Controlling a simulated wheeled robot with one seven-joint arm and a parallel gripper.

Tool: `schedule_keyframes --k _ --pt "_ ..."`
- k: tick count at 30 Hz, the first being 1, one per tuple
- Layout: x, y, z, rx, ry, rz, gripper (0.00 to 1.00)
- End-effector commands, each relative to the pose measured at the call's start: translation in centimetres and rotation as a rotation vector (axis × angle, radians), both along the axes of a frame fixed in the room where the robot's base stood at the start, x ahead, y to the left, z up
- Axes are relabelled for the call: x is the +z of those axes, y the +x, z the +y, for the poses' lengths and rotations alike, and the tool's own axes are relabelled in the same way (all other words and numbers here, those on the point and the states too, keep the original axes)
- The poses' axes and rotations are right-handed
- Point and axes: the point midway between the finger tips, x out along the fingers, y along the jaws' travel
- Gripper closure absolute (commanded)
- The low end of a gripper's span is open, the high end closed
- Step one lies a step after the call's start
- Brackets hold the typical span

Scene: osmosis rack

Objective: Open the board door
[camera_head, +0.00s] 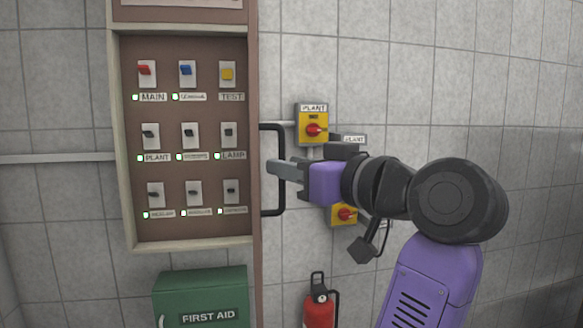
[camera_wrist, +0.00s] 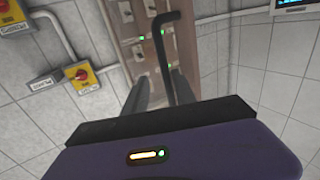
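The board (camera_head: 182,112) is a brown panel of switches with small green lights in a pale frame, at left in the head view. Its switches are in plain view. The door (camera_head: 256,230) shows as a narrow brown strip at the board's right side, seen nearly edge-on and standing out from it. A black U-shaped handle (camera_head: 273,213) projects right from this strip; it also shows in the wrist view (camera_wrist: 166,50). My gripper (camera_head: 270,169) is at the handle's middle, fingers apart with the bar between them. A gap shows beside the left finger in the wrist view.
Yellow boxes with red knobs (camera_head: 314,130) are on the tiled wall behind my gripper; the lower one (camera_head: 343,215) is partly hidden. A green first aid box (camera_head: 200,296) and a red extinguisher (camera_head: 319,311) are below. Pipes run along the wall.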

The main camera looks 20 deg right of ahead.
Motion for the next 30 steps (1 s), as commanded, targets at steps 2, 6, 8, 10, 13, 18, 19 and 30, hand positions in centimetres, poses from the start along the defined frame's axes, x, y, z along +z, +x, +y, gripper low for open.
schedule_keyframes --k 2,6,8,10,13,18,19,30 --pt "0.0 -0.4 -0.3 -0.002 0.0 -0.002 0.68" --pt "-0.1 -2.2 -1.0 -0.002 0.0 -0.003 0.68" --pt "-0.1 -3.1 -1.4 -0.004 -0.001 -0.004 0.68" --pt "-0.1 -4.2 -1.8 -0.003 0.0 -0.003 0.68" --pt "-0.1 -5.6 -2.4 -0.004 0.0 -0.003 0.68" --pt "-0.1 -7.0 -2.8 -0.001 -0.001 0.0 0.68" --pt "-0.1 -7.1 -2.8 -0.001 0.0 0.0 0.68" --pt "0.0 -7.2 -2.9 0.0 0.0 0.001 0.68"
